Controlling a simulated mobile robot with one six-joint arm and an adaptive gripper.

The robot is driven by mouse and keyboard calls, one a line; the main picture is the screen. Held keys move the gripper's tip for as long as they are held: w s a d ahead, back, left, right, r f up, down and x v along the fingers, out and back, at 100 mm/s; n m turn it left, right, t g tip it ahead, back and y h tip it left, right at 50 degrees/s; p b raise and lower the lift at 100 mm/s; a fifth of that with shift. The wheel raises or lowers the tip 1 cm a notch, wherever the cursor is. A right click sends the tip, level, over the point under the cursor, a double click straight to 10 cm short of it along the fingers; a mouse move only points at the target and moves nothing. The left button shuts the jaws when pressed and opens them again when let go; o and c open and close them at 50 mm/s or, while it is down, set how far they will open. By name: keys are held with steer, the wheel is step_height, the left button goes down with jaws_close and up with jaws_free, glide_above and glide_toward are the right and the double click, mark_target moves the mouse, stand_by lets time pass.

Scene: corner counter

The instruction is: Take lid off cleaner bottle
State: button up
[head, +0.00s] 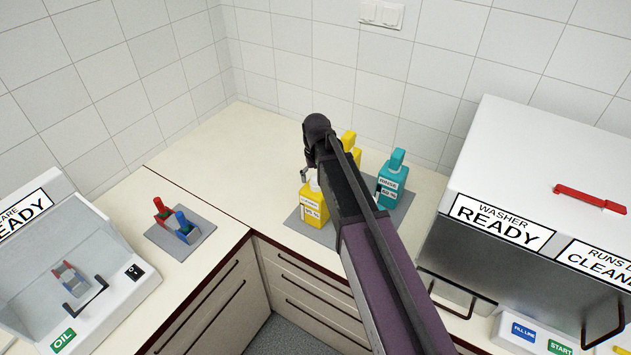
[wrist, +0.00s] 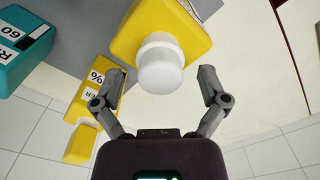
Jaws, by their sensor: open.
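A yellow bottle (head: 313,208) with a printed label stands on a grey mat. In the wrist view the same yellow bottle (wrist: 170,25) shows up close, with a white round top (wrist: 160,65). I cannot tell whether this white piece is a lid or a bare neck. My gripper (wrist: 163,80) is open, with one finger on each side of the white top and gaps on both sides. In the head view my arm hides most of the gripper and part of the bottles.
A second yellow bottle (wrist: 93,105) with a yellow top and a teal bottle (head: 390,180) stand close by on the grey mat (head: 295,217). A washer (head: 540,180) stands to the right. The back corner counter is clear.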

steer(key=c, duration=0.8)
steer(key=shift+c, duration=0.2)
steer(key=shift+r, duration=0.1)
step_height(320, 180, up, 3)
steer(key=p, duration=0.3)
steer(key=shift+r, duration=0.15)
steer(key=s+d+p, duration=0.1)
steer(key=s, duration=0.6)
steer(key=s+d+r+p, duration=0.1)
steer(key=s+d, duration=0.1)
steer(key=s, duration=0.6)
steer(key=shift+s+d+r, duration=0.25)
steer(key=shift+s+d, duration=0.05)
